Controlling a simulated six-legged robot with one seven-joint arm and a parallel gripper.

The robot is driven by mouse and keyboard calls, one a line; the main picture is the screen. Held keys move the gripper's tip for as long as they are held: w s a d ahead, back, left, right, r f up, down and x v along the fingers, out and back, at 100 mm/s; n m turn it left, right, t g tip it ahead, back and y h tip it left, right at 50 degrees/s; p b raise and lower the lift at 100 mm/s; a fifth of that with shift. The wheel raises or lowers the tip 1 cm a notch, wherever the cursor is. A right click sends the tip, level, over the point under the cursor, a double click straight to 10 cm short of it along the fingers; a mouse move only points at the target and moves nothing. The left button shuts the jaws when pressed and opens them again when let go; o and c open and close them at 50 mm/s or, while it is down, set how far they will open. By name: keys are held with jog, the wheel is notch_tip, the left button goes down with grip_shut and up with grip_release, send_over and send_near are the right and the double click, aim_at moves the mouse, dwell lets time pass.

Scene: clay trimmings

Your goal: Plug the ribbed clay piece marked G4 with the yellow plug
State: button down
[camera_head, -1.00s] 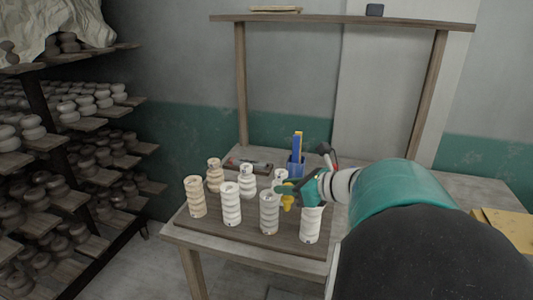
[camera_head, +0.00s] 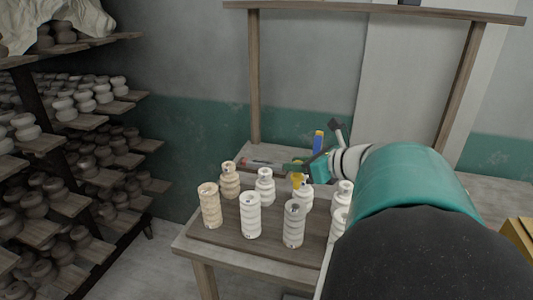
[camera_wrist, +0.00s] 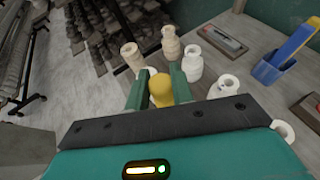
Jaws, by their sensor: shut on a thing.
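My gripper (camera_head: 300,173) is shut on the yellow plug (camera_head: 297,182); in the wrist view the plug (camera_wrist: 161,91) sits between the two green fingers. In the head view the plug overlaps the top of a pale back-row clay piece (camera_head: 304,200); I cannot tell whether they touch. Ribbed, roughly cylindrical pieces stand in the front row: a tan one (camera_head: 210,207), a white one (camera_head: 250,217), a pale one (camera_head: 294,225) and one (camera_head: 337,228) partly hidden by my arm. Small marks are too small to read, so I cannot tell which is G4.
Other clay pieces stand behind: a tan one (camera_head: 230,182), a white one (camera_head: 265,188) and one at right (camera_head: 343,193). All stand on a wooden board (camera_head: 225,236). A blue holder (camera_wrist: 271,70) and a small tray (camera_wrist: 222,40) lie behind. Loaded shelves stand left.

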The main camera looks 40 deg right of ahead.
aim_at(301, 178)
jog(key=shift+s+r, duration=0.15)
jog(key=shift+s, duration=0.05)
jog(key=shift+w, duration=0.2)
jog(key=shift+s, duration=0.2)
jog(key=shift+w, duration=0.15)
jog(key=shift+s+f, duration=0.2)
jog(key=shift+f, duration=0.45)
jog(key=shift+w+f, duration=0.1)
jog(key=shift+f, duration=2.05)
